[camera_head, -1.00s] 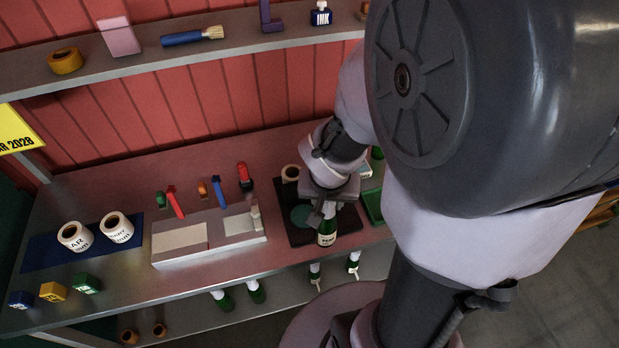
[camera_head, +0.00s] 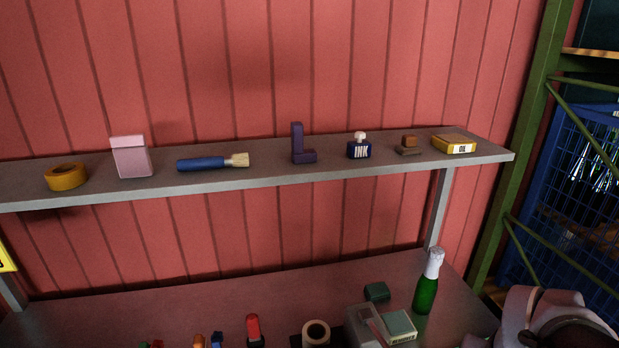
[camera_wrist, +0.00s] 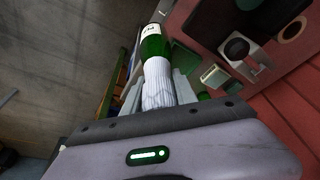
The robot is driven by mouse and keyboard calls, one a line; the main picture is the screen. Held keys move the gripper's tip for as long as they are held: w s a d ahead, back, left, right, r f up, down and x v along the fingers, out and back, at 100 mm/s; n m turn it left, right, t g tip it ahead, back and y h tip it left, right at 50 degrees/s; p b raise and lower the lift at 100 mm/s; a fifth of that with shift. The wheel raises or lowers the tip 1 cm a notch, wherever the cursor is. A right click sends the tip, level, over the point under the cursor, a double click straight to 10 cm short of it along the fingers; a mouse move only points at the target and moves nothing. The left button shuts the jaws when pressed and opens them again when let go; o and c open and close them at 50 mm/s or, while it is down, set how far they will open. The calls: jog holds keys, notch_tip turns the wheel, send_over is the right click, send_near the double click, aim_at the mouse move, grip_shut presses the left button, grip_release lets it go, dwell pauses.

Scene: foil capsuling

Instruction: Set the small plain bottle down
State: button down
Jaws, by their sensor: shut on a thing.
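In the wrist view my gripper (camera_wrist: 158,92) is shut around the white foil-covered neck of a green bottle (camera_wrist: 153,47). No support under this bottle is visible. In the head view a second-looking green bottle (camera_head: 427,290) with a white foil top stands upright on the right of the bench, with no label showing; I cannot tell which is the small plain one. The jaws are not visible in the head view.
The bench (camera_head: 290,285) holds a pale green-topped box (camera_head: 398,326), a dark green block (camera_head: 376,291) and a tape roll (camera_head: 316,333). A shelf (camera_head: 270,178) with an ink bottle (camera_head: 359,148) and other items runs above. A green tray (camera_wrist: 187,60) shows beyond the jaws.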

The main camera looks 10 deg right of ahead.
jog(key=w+d+f+b, duration=0.2)
jog(key=w+d, duration=0.1)
jog(key=w, duration=0.3)
jog(key=w+d+f+b, duration=0.1)
jog(key=w+d+f, duration=0.2)
jog(key=w, duration=0.4)
jog(key=shift+d+b, duration=0.35)
jog(key=shift+d, duration=0.15)
jog(key=shift+f, duration=0.15)
jog(key=c, duration=1)
grip_release()
